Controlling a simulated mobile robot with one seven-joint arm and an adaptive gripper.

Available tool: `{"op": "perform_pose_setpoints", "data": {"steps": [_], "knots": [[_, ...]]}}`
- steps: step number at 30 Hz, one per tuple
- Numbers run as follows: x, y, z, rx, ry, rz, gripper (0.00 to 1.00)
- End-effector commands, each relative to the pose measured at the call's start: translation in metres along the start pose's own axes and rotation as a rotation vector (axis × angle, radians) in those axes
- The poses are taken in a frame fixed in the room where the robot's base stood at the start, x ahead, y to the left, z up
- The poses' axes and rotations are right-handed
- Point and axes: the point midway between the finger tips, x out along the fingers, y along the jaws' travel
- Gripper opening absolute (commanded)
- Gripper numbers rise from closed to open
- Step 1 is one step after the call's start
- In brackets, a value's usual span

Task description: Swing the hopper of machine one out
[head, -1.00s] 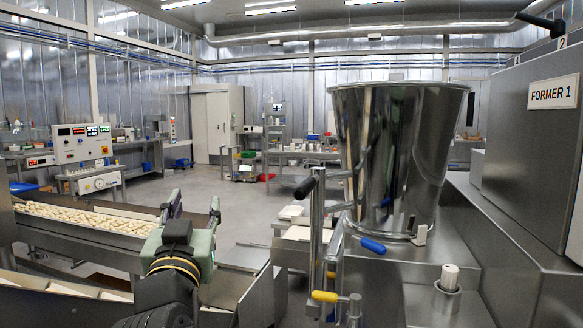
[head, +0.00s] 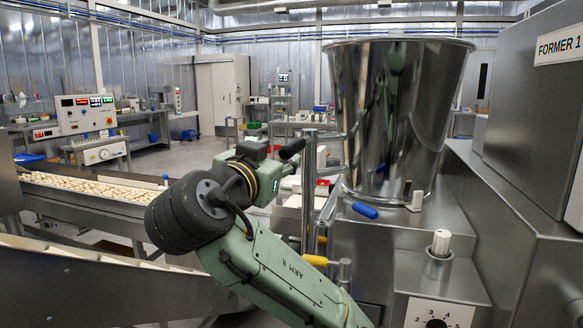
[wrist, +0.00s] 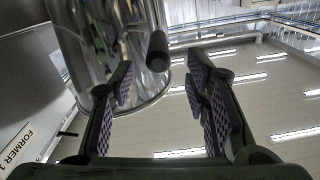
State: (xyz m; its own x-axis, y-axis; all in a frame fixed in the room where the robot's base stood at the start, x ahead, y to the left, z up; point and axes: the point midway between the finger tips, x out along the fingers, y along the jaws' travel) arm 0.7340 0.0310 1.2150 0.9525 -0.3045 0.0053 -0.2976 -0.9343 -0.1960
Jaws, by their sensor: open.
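The hopper of machine one (head: 395,115) is a shiny steel cone standing upright on the machine, below and left of the FORMER 1 sign (head: 560,45). It also shows at the upper left of the wrist view (wrist: 100,45). In the wrist view the black handle (wrist: 158,50) points between my fingertips, with gaps on both sides. My gripper (wrist: 160,78) is open and empty around it. In the head view my wrist largely hides the gripper beside the handle.
A blue-gripped lever (head: 364,211) sits at the hopper's foot. A yellow-gripped lever (head: 315,260) is below, close to my arm. A white knob (head: 441,242) stands on the machine front. A conveyor with pasta (head: 100,188) runs at the left.

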Motion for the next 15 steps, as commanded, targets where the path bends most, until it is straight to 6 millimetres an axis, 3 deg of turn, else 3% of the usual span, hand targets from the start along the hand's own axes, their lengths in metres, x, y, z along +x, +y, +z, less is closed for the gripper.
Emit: {"op": "perform_pose_setpoints", "data": {"steps": [2,9,15], "knots": [[0.003,0.004,0.006,-0.003,0.002,0.01,0.43],[0.052,0.003,-0.002,-0.002,-0.007,0.011,0.43],[0.077,0.002,-0.001,-0.002,-0.006,0.008,0.43]]}}
